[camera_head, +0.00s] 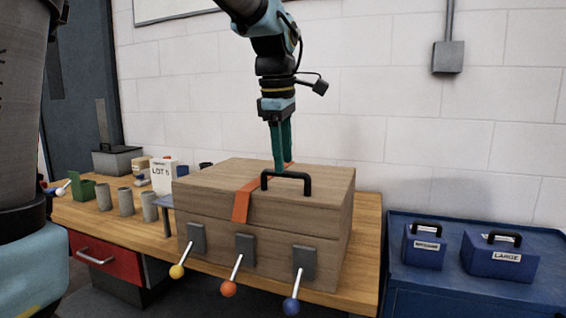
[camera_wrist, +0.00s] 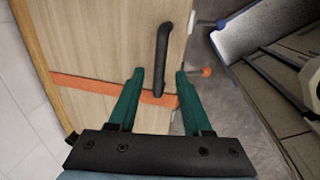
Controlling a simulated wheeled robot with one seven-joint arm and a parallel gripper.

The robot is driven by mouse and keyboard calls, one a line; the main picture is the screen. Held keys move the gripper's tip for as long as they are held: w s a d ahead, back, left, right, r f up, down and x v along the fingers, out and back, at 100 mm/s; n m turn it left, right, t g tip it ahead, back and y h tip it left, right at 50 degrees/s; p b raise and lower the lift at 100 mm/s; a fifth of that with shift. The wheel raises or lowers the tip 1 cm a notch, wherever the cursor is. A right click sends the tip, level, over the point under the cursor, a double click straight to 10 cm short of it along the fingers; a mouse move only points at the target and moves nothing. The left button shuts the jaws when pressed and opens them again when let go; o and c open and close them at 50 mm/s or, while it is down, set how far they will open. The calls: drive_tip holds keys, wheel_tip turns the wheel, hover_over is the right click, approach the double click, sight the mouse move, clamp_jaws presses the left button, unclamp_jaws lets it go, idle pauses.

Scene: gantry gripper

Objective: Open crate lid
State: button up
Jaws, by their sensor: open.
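A wooden crate (camera_head: 210,233) stands on the workbench with its lid (camera_head: 225,180) down. A black handle (camera_head: 288,179) is on the lid, and an orange strap (camera_head: 241,206) runs across the lid and down the front. Three levers with yellow (camera_head: 177,271), orange (camera_head: 229,288) and blue (camera_head: 291,306) knobs are on the crate's front, pointing down and outward. My gripper (camera_head: 282,168) points down over the lid at the handle's left end. In the wrist view its green fingers (camera_wrist: 157,92) are open, with the handle (camera_wrist: 162,60) ahead between their lines; contact cannot be told.
The wooden workbench (camera_head: 372,240) holds grey cylinders (camera_head: 126,201), a green bin (camera_head: 84,190) and a white LOT box (camera_head: 163,174) left of the crate. A blue cart (camera_head: 410,285) at right carries two blue cases (camera_head: 424,248) (camera_head: 500,258). A block wall is behind.

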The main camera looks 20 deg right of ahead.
drive_tip(key=shift+w+d+f, duration=0.15)
drive_tip(key=shift+d+f, duration=0.05)
drive_tip(key=shift+f, duration=0.85)
clamp_jaws()
idle(0.7)
